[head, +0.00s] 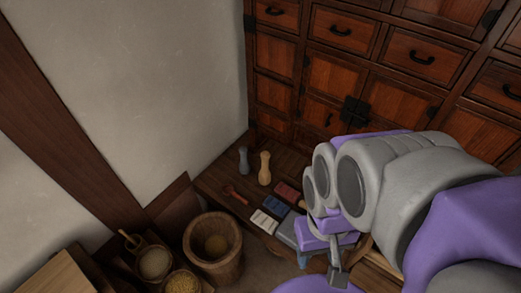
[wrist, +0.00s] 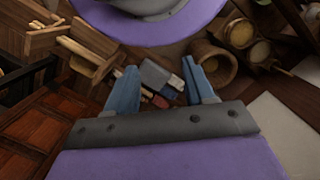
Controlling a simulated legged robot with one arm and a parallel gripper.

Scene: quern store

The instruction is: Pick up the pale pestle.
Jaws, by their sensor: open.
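The pale pestle (head: 265,168) stands upright on the low wooden shelf (head: 215,180) near the wall corner in the head view. A grey pestle (head: 243,160) stands just left of it. My gripper (head: 322,266) is at the lower right of the head view, apart from the pale pestle and nearer the camera. In the wrist view my gripper (wrist: 161,85) has its two blue fingers spread, with nothing held between them. I cannot make out the pale pestle in the wrist view.
A red spoon (head: 235,194) and small coloured blocks (head: 275,205) lie on the shelf. A wooden mortar (head: 213,248) stands in front, beside containers of grain (head: 183,284). A drawer cabinet (head: 340,60) rises behind; a pale wall (head: 140,90) is at left.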

